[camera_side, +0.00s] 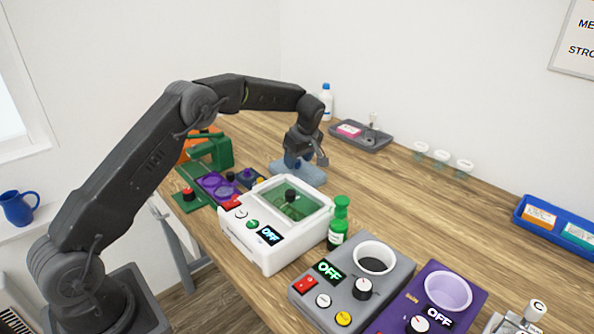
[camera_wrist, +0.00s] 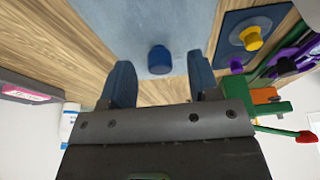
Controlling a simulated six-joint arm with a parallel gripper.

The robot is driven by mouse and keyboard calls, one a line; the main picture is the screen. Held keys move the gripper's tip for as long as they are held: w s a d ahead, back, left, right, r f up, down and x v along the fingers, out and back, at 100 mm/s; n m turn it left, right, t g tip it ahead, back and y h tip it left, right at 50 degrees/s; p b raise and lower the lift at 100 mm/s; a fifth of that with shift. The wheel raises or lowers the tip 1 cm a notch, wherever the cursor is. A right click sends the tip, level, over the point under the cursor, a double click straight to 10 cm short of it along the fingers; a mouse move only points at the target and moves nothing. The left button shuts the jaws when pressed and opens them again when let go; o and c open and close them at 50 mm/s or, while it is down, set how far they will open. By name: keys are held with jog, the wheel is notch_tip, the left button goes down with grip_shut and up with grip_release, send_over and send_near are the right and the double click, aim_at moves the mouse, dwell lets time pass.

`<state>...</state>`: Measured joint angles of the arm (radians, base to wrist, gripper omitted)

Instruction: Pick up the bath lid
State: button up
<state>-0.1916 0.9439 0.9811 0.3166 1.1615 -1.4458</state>
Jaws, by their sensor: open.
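The bath lid appears to be the flat light blue slab (camera_side: 312,177) with a blue knob, lying on the wooden table behind the white bath (camera_side: 262,255). In the wrist view the slab (camera_wrist: 150,20) fills the top middle, and its round knob (camera_wrist: 160,60) shows between my fingers. My gripper (camera_side: 305,162) points down over the slab. In the wrist view my gripper (camera_wrist: 160,68) is open, with a gap on each side of the knob. I cannot tell how far the fingertips are above the slab. The bath holds something green with a black knob.
A green bottle (camera_side: 339,222) stands right of the bath. A grey OFF unit (camera_side: 330,293) and a purple one (camera_side: 465,303) stand in front. A green device (camera_side: 222,150) is to the left. A grey tray (camera_side: 372,141) lies behind. Bare table lies right of the slab.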

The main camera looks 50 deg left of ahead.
jog(key=shift+a+f, duration=0.1)
jog(key=shift+f, duration=0.15)
jog(key=shift+c, duration=0.5)
jog(key=c, duration=0.9)
jog(key=shift+c, duration=0.2)
jog(key=shift+r, duration=0.1)
